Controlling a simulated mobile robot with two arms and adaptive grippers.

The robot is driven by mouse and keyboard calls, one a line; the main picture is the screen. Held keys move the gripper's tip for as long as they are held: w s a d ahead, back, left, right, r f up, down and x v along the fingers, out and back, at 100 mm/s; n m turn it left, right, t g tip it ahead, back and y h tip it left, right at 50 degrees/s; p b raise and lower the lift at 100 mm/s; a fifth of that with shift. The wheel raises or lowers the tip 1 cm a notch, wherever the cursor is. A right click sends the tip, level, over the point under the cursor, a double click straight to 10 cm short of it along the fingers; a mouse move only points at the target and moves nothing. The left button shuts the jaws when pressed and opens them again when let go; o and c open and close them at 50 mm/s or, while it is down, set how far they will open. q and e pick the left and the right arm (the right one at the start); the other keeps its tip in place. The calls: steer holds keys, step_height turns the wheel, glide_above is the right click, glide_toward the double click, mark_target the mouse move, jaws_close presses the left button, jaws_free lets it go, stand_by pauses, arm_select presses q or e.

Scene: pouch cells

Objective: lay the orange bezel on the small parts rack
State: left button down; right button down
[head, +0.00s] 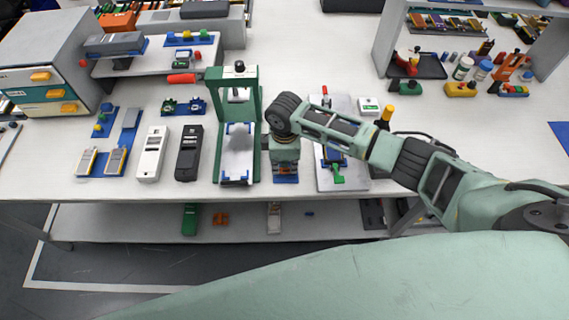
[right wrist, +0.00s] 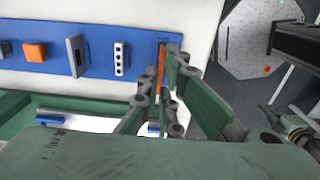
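My right gripper (head: 286,170) points down over the bench just right of the green press frame, at a small blue rack (head: 286,179). In the right wrist view the blue rack (right wrist: 100,40) carries small parts in a row. The orange bezel (right wrist: 162,62) shows there as a thin strip seen on edge. It stands between the two close fingers of the right gripper (right wrist: 165,75), at the rack's right end. The fingers look shut on it. Whether its lower edge touches the rack is hidden. My left gripper is out of view.
On the rack are an orange square (right wrist: 35,52), a grey upright plate (right wrist: 75,56) and a white part with dark dots (right wrist: 121,59). The green press frame (head: 251,150) stands close left. A grey plate with a green clamp (head: 337,178) lies right. The bench's front edge is near.

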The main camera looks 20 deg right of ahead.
steer(key=shift+f+b, duration=0.35)
steer(key=shift+f, duration=0.45)
steer(key=c, duration=1.9)
jaws_free()
steer(key=shift+o, duration=0.2)
step_height(320, 180, up, 12)
